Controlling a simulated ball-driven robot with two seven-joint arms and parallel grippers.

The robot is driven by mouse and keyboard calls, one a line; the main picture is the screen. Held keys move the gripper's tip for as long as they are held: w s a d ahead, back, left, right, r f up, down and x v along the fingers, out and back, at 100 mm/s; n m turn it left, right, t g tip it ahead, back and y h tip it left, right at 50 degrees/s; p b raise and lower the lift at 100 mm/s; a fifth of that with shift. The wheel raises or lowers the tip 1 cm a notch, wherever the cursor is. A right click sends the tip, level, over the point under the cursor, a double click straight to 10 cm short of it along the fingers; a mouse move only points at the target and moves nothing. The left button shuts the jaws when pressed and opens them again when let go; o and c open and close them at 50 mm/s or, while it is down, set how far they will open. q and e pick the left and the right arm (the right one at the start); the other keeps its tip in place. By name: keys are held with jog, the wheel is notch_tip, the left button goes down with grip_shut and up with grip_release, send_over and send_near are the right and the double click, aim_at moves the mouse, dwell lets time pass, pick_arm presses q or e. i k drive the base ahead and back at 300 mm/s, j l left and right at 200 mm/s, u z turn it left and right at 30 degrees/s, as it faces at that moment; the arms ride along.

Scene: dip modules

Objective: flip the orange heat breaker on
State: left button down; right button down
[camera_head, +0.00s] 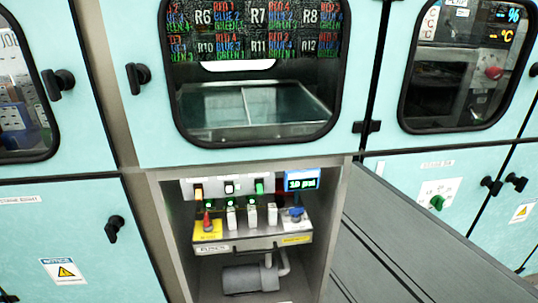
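A control panel (253,236) sits in a recess below the large middle window. On its upright back strip, at the left end, is a small orange switch (198,190), which looks like the orange heat breaker. Its up or down position is too small to tell. A white switch (229,187) and a green switch (259,187) stand to its right on the same strip. Neither of my grippers can be made out in this view.
Below the switches are a red knob (207,222) on a yellow plate, several pale levers and a blue valve (296,213). A small blue display (303,180) stands at the right. A grey pump (245,278) lies underneath. Teal cabinet doors with dark handles flank the recess.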

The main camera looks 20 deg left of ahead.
aim_at(198, 192)
jog(key=u, duration=1.15)
